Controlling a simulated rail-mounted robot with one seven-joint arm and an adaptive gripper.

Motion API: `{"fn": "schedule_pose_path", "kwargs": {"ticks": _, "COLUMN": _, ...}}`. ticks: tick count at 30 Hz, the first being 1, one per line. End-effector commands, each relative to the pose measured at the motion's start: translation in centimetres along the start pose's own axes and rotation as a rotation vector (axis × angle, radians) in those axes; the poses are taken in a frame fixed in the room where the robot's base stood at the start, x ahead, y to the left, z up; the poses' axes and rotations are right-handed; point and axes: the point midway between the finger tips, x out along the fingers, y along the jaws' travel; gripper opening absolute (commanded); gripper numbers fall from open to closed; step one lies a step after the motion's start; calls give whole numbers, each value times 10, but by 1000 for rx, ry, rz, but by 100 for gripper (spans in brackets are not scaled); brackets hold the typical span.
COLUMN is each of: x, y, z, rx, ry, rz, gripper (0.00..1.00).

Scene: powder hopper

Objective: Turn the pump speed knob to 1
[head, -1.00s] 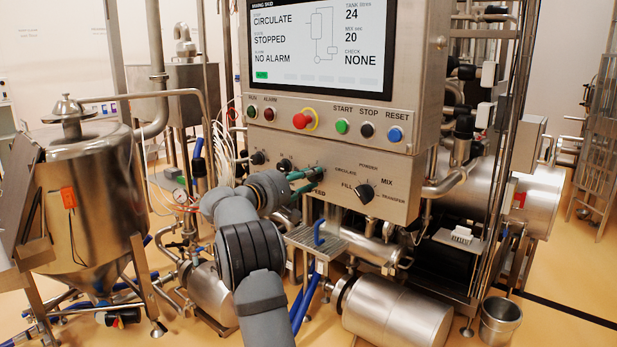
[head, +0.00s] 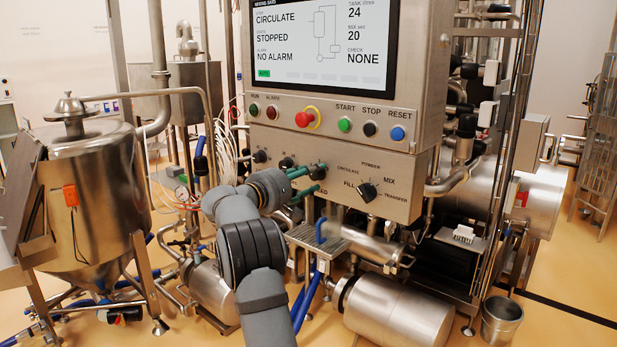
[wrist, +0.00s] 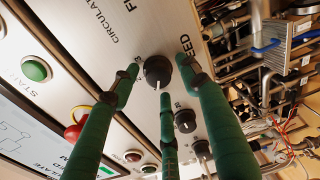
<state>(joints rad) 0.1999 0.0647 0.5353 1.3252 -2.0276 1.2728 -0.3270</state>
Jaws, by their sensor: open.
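The pump speed knob (wrist: 157,71) is a round black knob on the metal panel, beside the partly hidden word ending in "EED". In the wrist view a pale mark shows on its lower side; I cannot read which number it points at. My gripper (wrist: 160,76) is open, with its green fingers spread around the knob, one on each side and one below. I cannot tell whether any finger touches it. In the head view my gripper (head: 307,181) is at the lower panel, and the knob (head: 317,171) shows dark by the fingertips.
The fill/mix/transfer selector (head: 367,192) is right of my gripper. Two black knobs (wrist: 185,121) (wrist: 202,150) are close to my fingers. The red emergency button (head: 304,119) and start button (head: 344,125) are above. A metal grating (head: 312,237) is below the panel.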

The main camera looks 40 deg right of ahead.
Motion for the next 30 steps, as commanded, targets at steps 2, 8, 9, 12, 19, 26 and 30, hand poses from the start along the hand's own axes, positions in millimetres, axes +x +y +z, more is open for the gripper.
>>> {"fn": "schedule_pose_path", "kwargs": {"ticks": 2, "x": 0, "y": 0, "z": 0, "rx": 0, "ry": -1, "rz": 0, "gripper": 45}}
{"fn": "schedule_pose_path", "kwargs": {"ticks": 8, "x": -20, "y": 1, "z": -1, "rx": 0, "ry": 2, "rz": 1, "gripper": 45}}
{"fn": "schedule_pose_path", "kwargs": {"ticks": 9, "x": -27, "y": 1, "z": -1, "rx": 0, "ry": 3, "rz": 1, "gripper": 45}}
{"fn": "schedule_pose_path", "kwargs": {"ticks": 12, "x": -49, "y": 1, "z": -1, "rx": 1, "ry": 3, "rz": 0, "gripper": 45}}
{"fn": "schedule_pose_path", "kwargs": {"ticks": 19, "x": -95, "y": 0, "z": 0, "rx": 0, "ry": 3, "rz": 1, "gripper": 45}}
{"fn": "schedule_pose_path", "kwargs": {"ticks": 26, "x": -118, "y": 0, "z": 0, "rx": 1, "ry": 0, "rz": 0, "gripper": 45}}
{"fn": "schedule_pose_path", "kwargs": {"ticks": 30, "x": -121, "y": 0, "z": 0, "rx": 1, "ry": 0, "rz": 0, "gripper": 45}}
